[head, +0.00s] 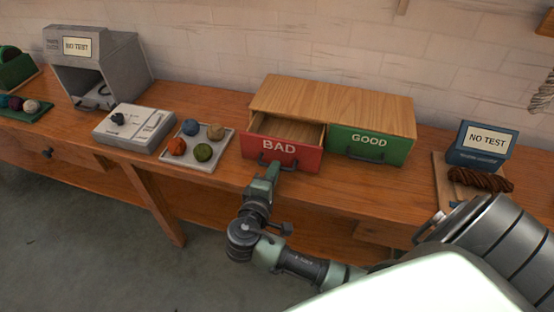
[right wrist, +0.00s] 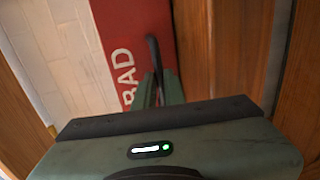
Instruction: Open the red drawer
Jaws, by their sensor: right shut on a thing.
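The red drawer (head: 281,153), labelled "BAD", stands pulled out from the left half of a wooden cabinet (head: 330,97). Its inside shows and the part in view looks empty. My right gripper (head: 271,168) is at the front of the red drawer and shut on its dark handle (head: 262,158). In the right wrist view the red drawer front (right wrist: 125,45) and the dark handle (right wrist: 154,56) show, with the fingers at the handle. My left gripper is not in view.
A closed green drawer (head: 370,145) labelled "GOOD" is beside the red one. A tray (head: 215,162) with several wool balls and a grey device (head: 133,127) stand to the left. A "NO TEST" display (head: 483,146) and a brown skein (head: 480,180) are at right.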

